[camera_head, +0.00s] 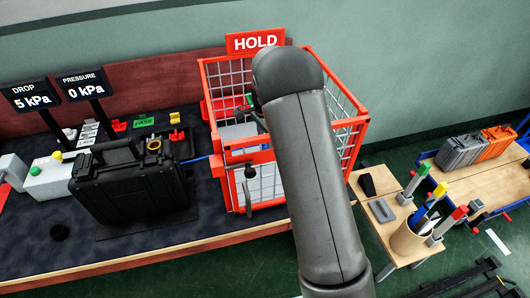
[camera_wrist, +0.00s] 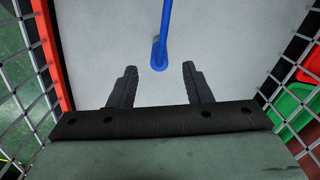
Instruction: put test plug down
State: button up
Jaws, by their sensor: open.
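In the wrist view, my gripper (camera_wrist: 159,72) is open, its two dark fingers spread apart. A blue hose or rod with a rounded end (camera_wrist: 160,50), which may be the test plug, lies between and just beyond the fingertips. I see a gap on both sides of it; its height over the pale grey surface (camera_wrist: 100,40) is hard to judge. In the head view, my arm reaches over the red wire cage (camera_head: 352,122) under the HOLD sign (camera_head: 255,42) and hides most of my gripper. A blue line (camera_head: 195,159) runs between the black case (camera_head: 140,195) and the cage.
The cage's mesh walls stand close on both sides of my gripper in the wrist view. Red (camera_wrist: 306,75) and green bins (camera_wrist: 290,112) show through the right mesh. Left of the cage, the dark bench holds the open-handled case and two displays (camera_head: 82,85).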

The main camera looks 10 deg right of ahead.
jog(key=shift+f+p, duration=0.7)
jog(key=shift+f, duration=2.4)
grip_shut()
